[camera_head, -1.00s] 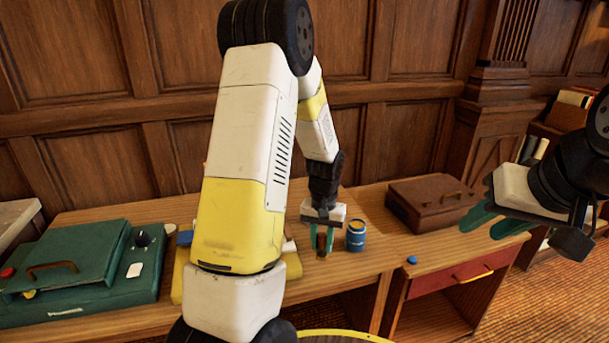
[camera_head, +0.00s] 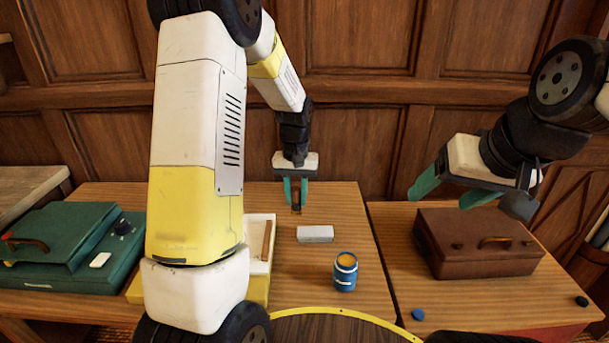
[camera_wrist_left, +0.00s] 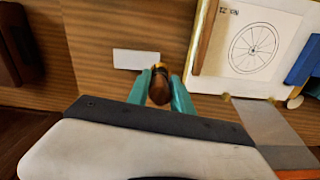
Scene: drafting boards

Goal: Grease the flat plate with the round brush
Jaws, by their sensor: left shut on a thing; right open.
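My left gripper (camera_head: 295,192) is shut on a small brown brush (camera_head: 296,203), held between its teal fingers near the back of the desk. In the left wrist view the brush (camera_wrist_left: 159,88) shows brown and orange between the fingertips. A pale flat plate (camera_head: 315,234) lies on the desk, in front of the gripper and a little to its right. It also shows in the left wrist view (camera_wrist_left: 136,59), apart from the brush. An open blue jar (camera_head: 345,275) with orange-yellow contents stands in front of the plate. My right gripper (camera_head: 445,190) is open and empty, above the brown case.
A yellow-edged drafting board (camera_head: 260,290) with a wheel drawing (camera_wrist_left: 253,45) and a wooden strip lies left of the plate, partly hidden by my left arm. A green case (camera_head: 70,250) is further left. The brown case (camera_head: 480,245) and a blue disc (camera_head: 417,314) are at right.

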